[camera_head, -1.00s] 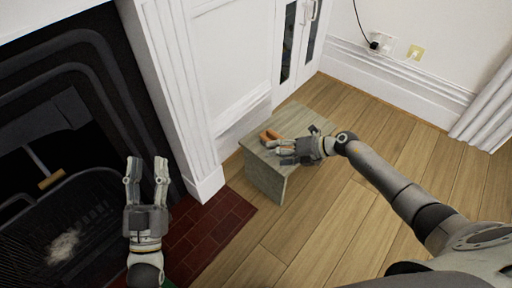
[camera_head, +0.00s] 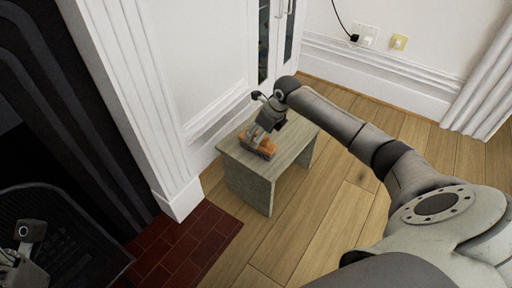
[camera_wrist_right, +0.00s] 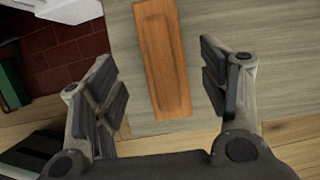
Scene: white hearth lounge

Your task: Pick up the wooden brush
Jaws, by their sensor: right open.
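The wooden brush (camera_head: 259,147) lies on the small grey wooden table, its orange-brown back facing up. In the right wrist view the brush (camera_wrist_right: 163,55) runs lengthwise between the fingers, with space on both sides. My right gripper (camera_head: 265,131) is open, pointing down over the brush, and hides part of it in the head view. Its fingers (camera_wrist_right: 160,80) also show apart in the wrist view. My left gripper (camera_head: 22,250) is at the lower left edge of the head view, partly cut off.
The table (camera_head: 247,171) stands close to the white wall and fireplace pilaster (camera_head: 140,110). Red hearth tiles (camera_head: 184,245) lie to its left. Wooden floor (camera_head: 310,205) is open in front and to the right.

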